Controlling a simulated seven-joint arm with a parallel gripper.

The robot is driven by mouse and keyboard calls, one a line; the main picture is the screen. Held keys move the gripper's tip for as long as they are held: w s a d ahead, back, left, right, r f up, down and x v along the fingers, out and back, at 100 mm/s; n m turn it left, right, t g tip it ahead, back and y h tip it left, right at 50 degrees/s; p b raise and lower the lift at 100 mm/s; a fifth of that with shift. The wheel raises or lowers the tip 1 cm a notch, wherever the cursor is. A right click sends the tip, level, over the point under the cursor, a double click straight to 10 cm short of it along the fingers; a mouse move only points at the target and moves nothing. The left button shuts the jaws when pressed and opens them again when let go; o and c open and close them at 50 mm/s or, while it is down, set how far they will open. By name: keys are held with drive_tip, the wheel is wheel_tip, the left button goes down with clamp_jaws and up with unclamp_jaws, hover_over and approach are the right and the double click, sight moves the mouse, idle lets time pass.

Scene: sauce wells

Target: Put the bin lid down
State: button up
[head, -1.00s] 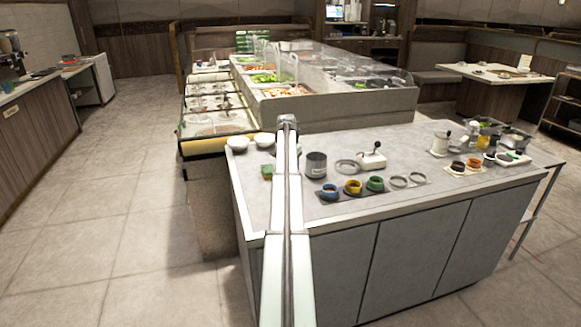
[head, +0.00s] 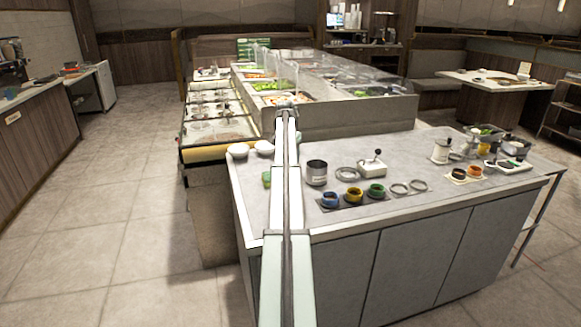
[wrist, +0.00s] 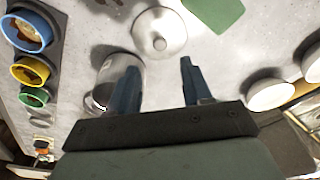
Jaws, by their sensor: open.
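The bin lid (wrist: 160,34), a pale round disc with a small knob, appears to lie flat on the counter in the wrist view. It is beside the metal bin (wrist: 118,72), not on it. The bin also stands upright in the head view (head: 317,173), its top uncovered. My gripper (wrist: 157,66) is open, with nothing between its two dark fingers. The lid is beyond the fingertips, apart from them in the picture. In the head view my arm covers the counter left of the bin, and neither the lid nor my fingers can be made out.
Coloured sauce cups (head: 353,195) stand in a row right of the bin. A green item (wrist: 214,12) lies near the lid. White bowls (head: 238,151) stand at the counter's left edge.

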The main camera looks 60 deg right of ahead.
drive_tip(key=shift+a+r, duration=0.15)
drive_tip(key=shift+r, duration=0.7)
drive_tip(key=shift+a+r, duration=0.1)
drive_tip(key=shift+r, duration=0.75)
